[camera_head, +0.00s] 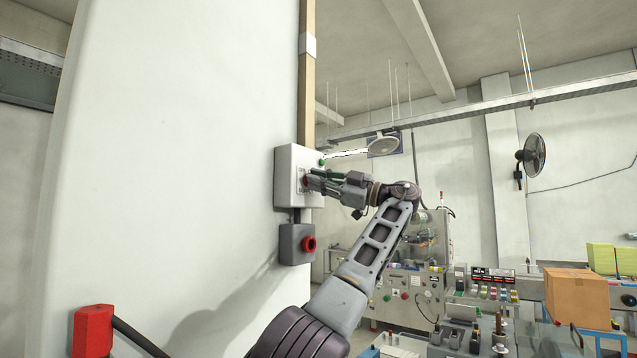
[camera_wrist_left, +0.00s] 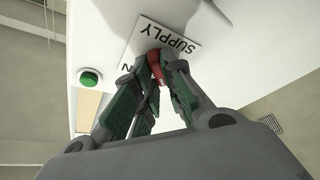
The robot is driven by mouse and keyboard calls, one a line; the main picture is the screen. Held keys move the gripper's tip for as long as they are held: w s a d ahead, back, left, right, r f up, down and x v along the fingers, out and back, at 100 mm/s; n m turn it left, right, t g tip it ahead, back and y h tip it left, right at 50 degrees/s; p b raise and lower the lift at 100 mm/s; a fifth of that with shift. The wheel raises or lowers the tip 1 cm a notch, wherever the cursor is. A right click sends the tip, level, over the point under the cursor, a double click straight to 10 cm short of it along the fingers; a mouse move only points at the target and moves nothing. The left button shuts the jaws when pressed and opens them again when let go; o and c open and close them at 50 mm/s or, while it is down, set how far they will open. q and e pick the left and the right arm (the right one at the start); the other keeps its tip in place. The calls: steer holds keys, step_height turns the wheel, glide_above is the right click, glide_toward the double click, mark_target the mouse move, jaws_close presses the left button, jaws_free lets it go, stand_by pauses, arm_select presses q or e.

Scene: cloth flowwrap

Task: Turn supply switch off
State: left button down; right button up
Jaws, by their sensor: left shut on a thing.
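The supply switch box (camera_head: 289,176) is a pale box on the side of the white pillar. In the left wrist view its label plate (camera_wrist_left: 178,42) reads SUPPLY, with a letter N below it. A red switch handle (camera_wrist_left: 155,66) sticks out at the plate. My left gripper (camera_wrist_left: 158,78) is shut on this red handle, with its green-padded fingers on both sides. In the head view my left gripper (camera_head: 308,181) reaches the box front from the right and hides most of the handle. The handle's exact setting is hard to tell. My right gripper is not in view.
A green button (camera_wrist_left: 90,78) sits on the same box, beside the plate. A grey box with a red knob (camera_head: 309,243) hangs just below. A red block-shaped part (camera_head: 93,330) is at lower left. Machines and a cardboard box (camera_head: 577,297) stand at right.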

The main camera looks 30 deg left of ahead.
arm_select(q)
steer(key=shift+f, duration=0.1)
steer(key=c, duration=1.5)
jaws_free()
steer(key=shift+s+m+t+y, duration=0.1)
steer(key=shift+m+t+y, duration=0.35)
steer(key=shift+m, duration=1)
steer(key=shift+w+m+t+y, duration=0.15)
steer(key=shift+m+t, duration=0.6)
steer(key=shift+m, duration=0.65)
steer(key=shift+s+m+t+y, duration=0.25)
steer(key=shift+m+t, duration=0.35)
steer(key=shift+m, duration=0.85)
steer(key=shift+w+m+t, duration=0.1)
steer(key=shift+m+t, duration=0.7)
steer(key=shift+m, duration=0.3)
